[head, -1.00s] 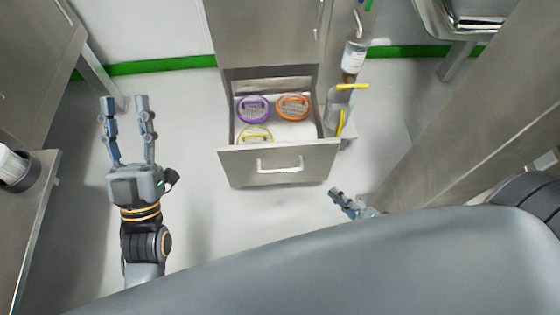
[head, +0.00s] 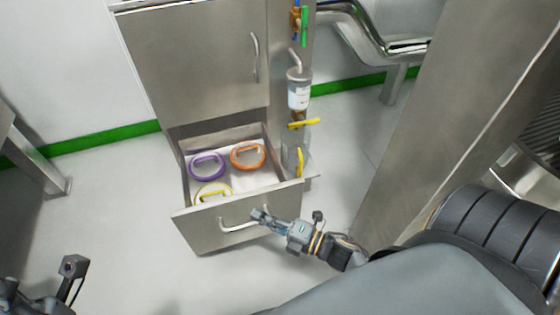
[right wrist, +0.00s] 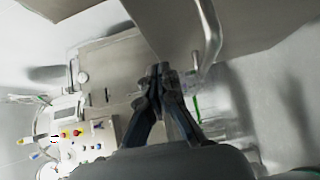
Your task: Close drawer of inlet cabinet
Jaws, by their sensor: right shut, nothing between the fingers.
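The steel inlet cabinet (head: 195,60) stands at the upper middle of the head view. Its lower drawer (head: 192,234) is pulled out, with a pale bar handle (head: 238,226) on its front. My right gripper (head: 262,215) is shut and empty at the right part of the drawer front, by the handle's right end. In the right wrist view its fingertips (right wrist: 160,70) are together beside the handle (right wrist: 211,35); contact is unclear. My left gripper (head: 72,268) is partly in view at the lower left, away from the drawer; its opening is unclear.
Purple (head: 207,166), orange (head: 248,156) and yellow (head: 213,194) ringed items lie in the drawer. A pipe with a filter bottle (head: 298,92) and yellow-handled valves stands right of the cabinet. A steel column (head: 450,110) rises at right. Floor left of the drawer is clear.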

